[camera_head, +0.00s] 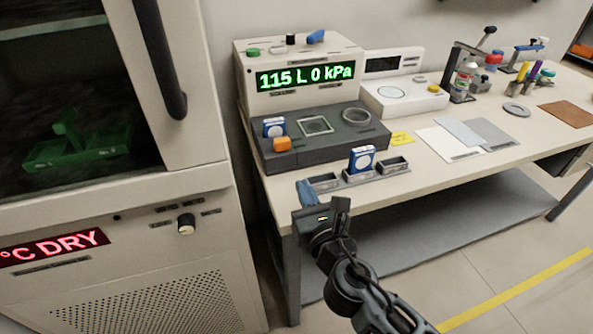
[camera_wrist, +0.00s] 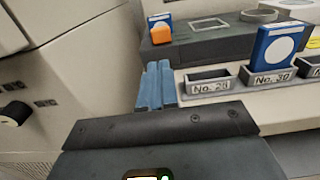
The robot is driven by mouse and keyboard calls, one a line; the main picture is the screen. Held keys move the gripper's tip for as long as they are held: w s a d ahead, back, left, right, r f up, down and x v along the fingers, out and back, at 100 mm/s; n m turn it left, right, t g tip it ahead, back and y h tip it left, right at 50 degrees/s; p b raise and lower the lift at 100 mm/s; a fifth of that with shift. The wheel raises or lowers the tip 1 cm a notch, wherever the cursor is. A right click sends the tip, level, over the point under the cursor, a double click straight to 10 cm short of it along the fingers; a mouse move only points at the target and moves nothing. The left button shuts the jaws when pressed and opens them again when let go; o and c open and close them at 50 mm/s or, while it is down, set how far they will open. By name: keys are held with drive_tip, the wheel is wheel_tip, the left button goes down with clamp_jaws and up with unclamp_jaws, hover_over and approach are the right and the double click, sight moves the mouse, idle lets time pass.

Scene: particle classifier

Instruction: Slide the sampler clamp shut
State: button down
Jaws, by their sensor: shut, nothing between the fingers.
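The sampler (camera_head: 298,84) stands at the left end of the bench, its green display reading 115 L 0 kPa. Its dark base (camera_head: 334,140) carries a blue-and-white cassette (camera_head: 274,127) at the left. An orange block (camera_head: 282,144), apparently the sampler clamp's slider, sits in front of that cassette. In the wrist view the orange block (camera_wrist: 160,35) overlaps the cassette's lower part (camera_wrist: 162,20); I cannot tell whether they touch. My gripper (camera_head: 304,189) has its blue fingers together and empty, near the bench's front left corner, in front of the base and apart from the block.
A three-slot rack (camera_head: 361,178) stands right of my gripper, another blue-and-white cassette (camera_head: 362,158) in its middle slot. A dryer cabinet (camera_head: 115,210) with a dark handle (camera_head: 161,55) is at the left. A white scale-like device (camera_head: 402,97) and flat sheets (camera_head: 449,143) lie farther right.

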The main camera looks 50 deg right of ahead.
sight(283, 145)
drive_tip(key=p+x, duration=0.2)
drive_tip(key=x, duration=1.1)
drive_tip(key=shift+d, duration=0.1)
